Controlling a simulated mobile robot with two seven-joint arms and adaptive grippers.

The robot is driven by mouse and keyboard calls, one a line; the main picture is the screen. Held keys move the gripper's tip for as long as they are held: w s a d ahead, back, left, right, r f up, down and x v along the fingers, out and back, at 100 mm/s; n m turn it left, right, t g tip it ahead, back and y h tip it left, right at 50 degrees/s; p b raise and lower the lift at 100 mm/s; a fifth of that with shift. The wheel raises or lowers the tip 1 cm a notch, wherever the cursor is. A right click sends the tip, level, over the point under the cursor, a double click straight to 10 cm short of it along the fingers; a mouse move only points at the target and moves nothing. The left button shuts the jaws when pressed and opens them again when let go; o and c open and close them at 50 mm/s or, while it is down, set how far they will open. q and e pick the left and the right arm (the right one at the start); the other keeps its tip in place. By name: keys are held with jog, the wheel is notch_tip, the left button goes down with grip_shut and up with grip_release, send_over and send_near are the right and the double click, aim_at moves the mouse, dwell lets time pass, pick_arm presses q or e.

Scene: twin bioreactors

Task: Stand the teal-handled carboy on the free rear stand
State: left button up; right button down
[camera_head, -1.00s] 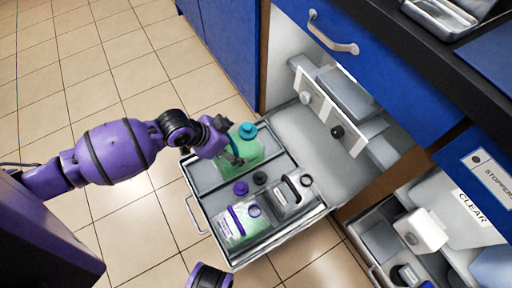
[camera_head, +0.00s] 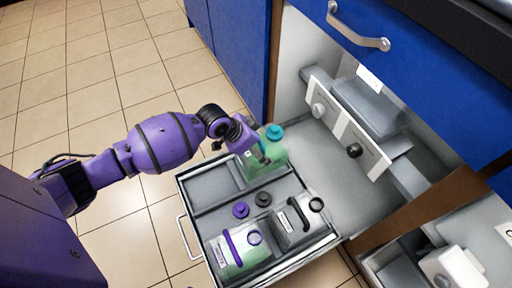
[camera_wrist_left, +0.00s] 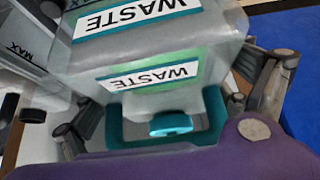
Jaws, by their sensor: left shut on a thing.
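The teal-handled carboy (camera_head: 270,158), with green liquid and a teal cap, is at the far end of the pulled-out drawer tray (camera_head: 196,236). My left gripper (camera_head: 262,151) is shut on it near the top. In the left wrist view the carboy (camera_wrist_left: 160,62) shows WASTE labels, and its teal handle and cap sit between my fingers. The fingers partly hide the handle. I cannot tell whether its base touches the tray. A rear stand is not clearly identifiable; grey blocks (camera_head: 368,110) show behind white panels in the cabinet. My right gripper is out of view.
A purple-handled carboy (camera_head: 238,252) and a dark-handled carboy (camera_head: 296,222) stand in the tray's near half. White panels (camera_head: 346,130) with knobs stand inside the cabinet. The grey floor (camera_head: 335,195) before them is clear.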

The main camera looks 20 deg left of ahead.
pick_arm(q)
jog(key=f+b, duration=0.1)
jog(key=f, duration=0.1)
jog(key=w+f+b, duration=0.1)
jog(key=f, duration=0.1)
jog(key=shift+w+d, duration=0.15)
jog(key=shift+r, duration=0.15)
jog(key=o, duration=1.8)
jog(key=shift+s+f, duration=0.2)
jog(key=shift+f, duration=0.1)
jog(key=shift+c, duration=0.2)
